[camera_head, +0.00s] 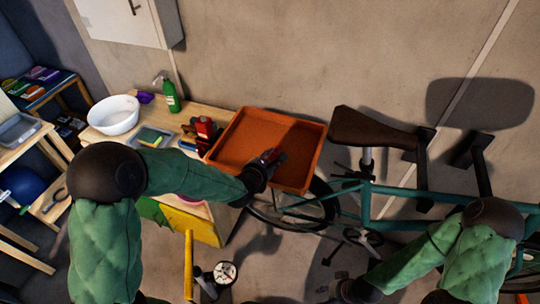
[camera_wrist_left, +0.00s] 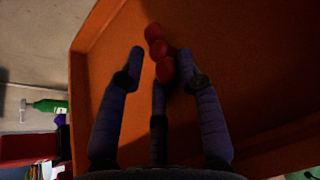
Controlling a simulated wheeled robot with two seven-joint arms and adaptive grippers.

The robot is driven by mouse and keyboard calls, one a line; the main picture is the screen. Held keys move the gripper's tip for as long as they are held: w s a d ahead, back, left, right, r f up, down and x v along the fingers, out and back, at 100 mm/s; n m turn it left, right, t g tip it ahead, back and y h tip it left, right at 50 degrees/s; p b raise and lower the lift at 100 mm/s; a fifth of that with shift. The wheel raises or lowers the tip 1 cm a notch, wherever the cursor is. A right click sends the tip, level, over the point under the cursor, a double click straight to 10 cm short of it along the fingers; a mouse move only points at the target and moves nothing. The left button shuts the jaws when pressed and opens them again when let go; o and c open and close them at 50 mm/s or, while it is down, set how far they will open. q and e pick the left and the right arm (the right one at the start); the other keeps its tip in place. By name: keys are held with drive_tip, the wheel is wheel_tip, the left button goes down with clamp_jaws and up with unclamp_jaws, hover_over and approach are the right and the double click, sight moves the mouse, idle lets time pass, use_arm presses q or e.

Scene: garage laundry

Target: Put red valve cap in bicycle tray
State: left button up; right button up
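The orange bicycle tray (camera_head: 235,143) stands beside the bicycle, and its floor and wall fill much of the left wrist view (camera_wrist_left: 112,40). The red valve cap (camera_wrist_left: 157,48) shows as a short row of dark red rounded lobes just beyond my left fingertips; red also shows at the gripper in the head view (camera_head: 271,155). My left gripper (camera_head: 262,168) is over the tray. Its fingers (camera_wrist_left: 163,72) are spread, with a gap between the left finger and the cap. Whether the cap touches the tray floor is unclear. My right gripper (camera_head: 350,290) is low at the bottom, its fingers dark and unclear.
The bicycle saddle (camera_head: 372,130) and teal frame (camera_head: 400,190) stand right of the tray. The wall is behind.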

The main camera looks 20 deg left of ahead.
use_arm(q)
drive_tip(key=p+v, duration=0.1)
drive_tip(key=v, duration=1.1)
drive_tip(key=shift+r, duration=0.25)
